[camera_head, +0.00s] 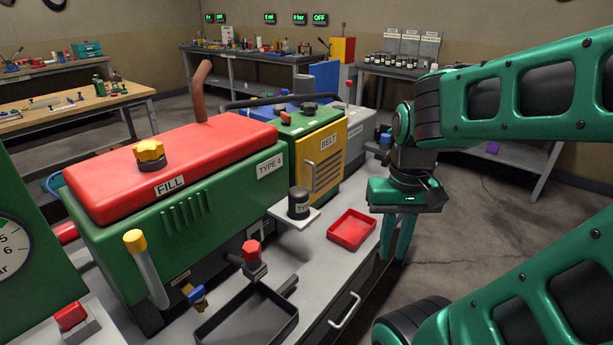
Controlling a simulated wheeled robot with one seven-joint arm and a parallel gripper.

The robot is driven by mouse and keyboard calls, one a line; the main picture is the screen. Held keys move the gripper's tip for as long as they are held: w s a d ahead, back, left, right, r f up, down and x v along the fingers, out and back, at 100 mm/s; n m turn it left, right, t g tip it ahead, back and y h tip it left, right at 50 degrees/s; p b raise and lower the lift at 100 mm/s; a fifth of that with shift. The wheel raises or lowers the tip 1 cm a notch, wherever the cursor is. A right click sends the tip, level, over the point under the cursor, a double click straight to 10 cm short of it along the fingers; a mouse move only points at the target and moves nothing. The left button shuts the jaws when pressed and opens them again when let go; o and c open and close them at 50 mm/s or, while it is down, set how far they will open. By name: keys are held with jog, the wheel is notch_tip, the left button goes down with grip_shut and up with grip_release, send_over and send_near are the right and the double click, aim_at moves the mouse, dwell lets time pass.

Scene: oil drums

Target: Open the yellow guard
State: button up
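The yellow guard (325,160), labelled BELT, is the louvred front panel of the machine's right-hand section. It looks shut, flush with the housing. A pale vertical handle (308,176) sits near its left edge. My gripper (394,258) hangs fingers down, to the right of the guard and nearer the camera, beyond the bench's front edge. Its two green fingers look apart with nothing between them. It is clear of the guard and handle.
A green machine with a red lid (175,166) stands left of the guard. On the bench front are a black jar (299,203) on a small shelf, a red tray (352,230), a red-capped valve (252,254) and a black tray (250,318). Open floor lies right.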

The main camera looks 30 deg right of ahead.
jog(key=n+t+h, duration=0.1)
jog(key=n+t, duration=0.3)
send_near(314, 170)
jog(key=f, duration=0.2)
jog(key=x, duration=1)
jog(key=shift+w+d+f, duration=0.1)
jog(key=shift+w+d, duration=0.05)
jog(key=shift+w, duration=0.25)
